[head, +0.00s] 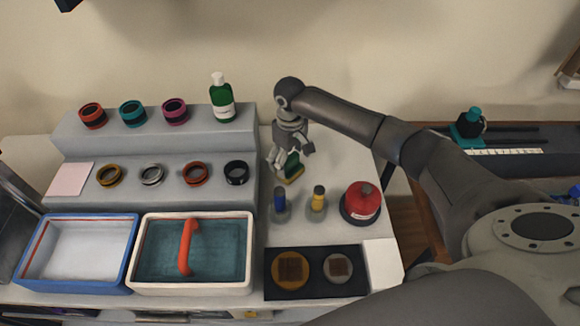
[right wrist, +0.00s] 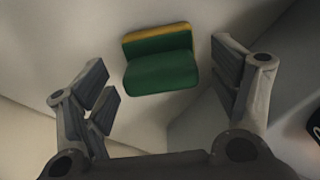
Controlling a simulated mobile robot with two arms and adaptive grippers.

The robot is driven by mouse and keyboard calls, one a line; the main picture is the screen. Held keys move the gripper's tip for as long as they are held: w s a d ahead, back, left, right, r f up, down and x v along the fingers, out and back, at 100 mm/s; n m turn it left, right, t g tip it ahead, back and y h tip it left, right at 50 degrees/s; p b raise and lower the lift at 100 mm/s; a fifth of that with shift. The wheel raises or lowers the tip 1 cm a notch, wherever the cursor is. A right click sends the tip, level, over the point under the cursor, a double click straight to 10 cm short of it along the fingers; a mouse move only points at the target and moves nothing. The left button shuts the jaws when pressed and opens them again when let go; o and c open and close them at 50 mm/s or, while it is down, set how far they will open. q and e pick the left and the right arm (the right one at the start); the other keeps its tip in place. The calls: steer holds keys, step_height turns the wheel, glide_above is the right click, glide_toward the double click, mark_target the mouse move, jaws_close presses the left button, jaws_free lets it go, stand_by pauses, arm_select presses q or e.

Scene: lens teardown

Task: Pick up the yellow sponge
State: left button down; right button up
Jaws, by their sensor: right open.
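The yellow sponge (head: 293,172) has a green upper part and a yellow layer. It is on the light table top, right of the grey stepped stand. In the right wrist view the sponge (right wrist: 160,62) shows a green face and a yellow edge, with clear space on either side. My right gripper (head: 291,158) points down over the sponge with its fingers apart, partly covering it. In the right wrist view the open fingers (right wrist: 162,85) stand left and right of the sponge, and neither appears to touch it. My left gripper is not in view.
The stepped stand (head: 80,148) with rings and a green bottle (head: 221,100) is left of the sponge. Two trays (head: 137,286) lie front left.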

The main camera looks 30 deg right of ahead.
mark_target(290, 158)
steer(key=c, duration=1.2)
steer(key=shift+r, duration=0.1)
step_height(290, 158, up, 10)
steer(key=shift+f+b, duration=0.1)
steer(key=shift+b, duration=0.55)
